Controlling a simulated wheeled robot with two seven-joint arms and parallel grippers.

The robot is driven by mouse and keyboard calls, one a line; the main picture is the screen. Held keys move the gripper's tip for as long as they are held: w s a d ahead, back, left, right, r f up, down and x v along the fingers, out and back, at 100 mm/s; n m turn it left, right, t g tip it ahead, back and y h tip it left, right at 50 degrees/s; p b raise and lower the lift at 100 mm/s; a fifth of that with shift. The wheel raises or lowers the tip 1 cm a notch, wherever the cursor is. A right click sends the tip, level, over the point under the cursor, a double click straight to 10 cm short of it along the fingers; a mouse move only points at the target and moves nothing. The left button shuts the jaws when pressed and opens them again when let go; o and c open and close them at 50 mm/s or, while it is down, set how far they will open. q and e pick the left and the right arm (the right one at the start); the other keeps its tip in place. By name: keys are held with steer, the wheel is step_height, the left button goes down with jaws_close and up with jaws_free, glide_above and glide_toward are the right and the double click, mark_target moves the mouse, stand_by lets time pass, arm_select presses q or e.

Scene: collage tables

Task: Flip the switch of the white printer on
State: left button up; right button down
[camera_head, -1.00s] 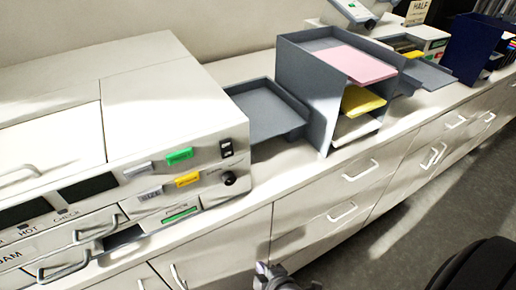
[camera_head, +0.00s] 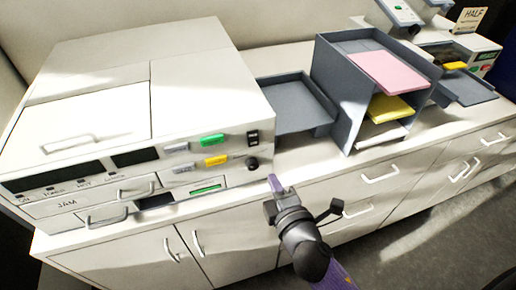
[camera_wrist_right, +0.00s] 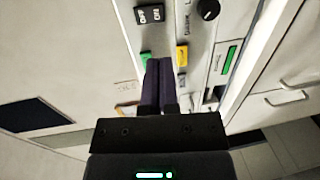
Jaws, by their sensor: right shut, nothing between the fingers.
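The white printer (camera_head: 190,115) stands on the counter at the left of the head view. Its black switch (camera_head: 253,138) is at the right end of the front panel, above a black knob (camera_head: 252,163). In the right wrist view the switch (camera_wrist_right: 149,14), marked OFF and ON, is at the top, beyond the fingertips. My right gripper (camera_head: 273,183) is in front of the counter, below and right of the switch. In the wrist view its dark fingers (camera_wrist_right: 160,62) are together and empty, apart from the switch. Which way the switch is set is too small to tell.
Green (camera_head: 212,141) and yellow (camera_head: 215,160) buttons sit left of the switch. A grey tray (camera_head: 292,105) and a grey shelf with pink, yellow and white paper (camera_head: 345,85) stand to the right. Drawer handles (camera_head: 380,175) stick out below the counter.

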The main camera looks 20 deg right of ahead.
mark_target(254, 145)
arm_select(q)
steer(key=shift+f, duration=0.1)
arm_select(e)
steer(key=w, duration=0.3)
steer(key=w+f, duration=0.1)
steer(key=w, duration=0.7)
steer(key=shift+a+f, duration=0.2)
steer(key=shift+f, duration=0.05)
arm_select(q)
steer(key=shift+f, duration=0.1)
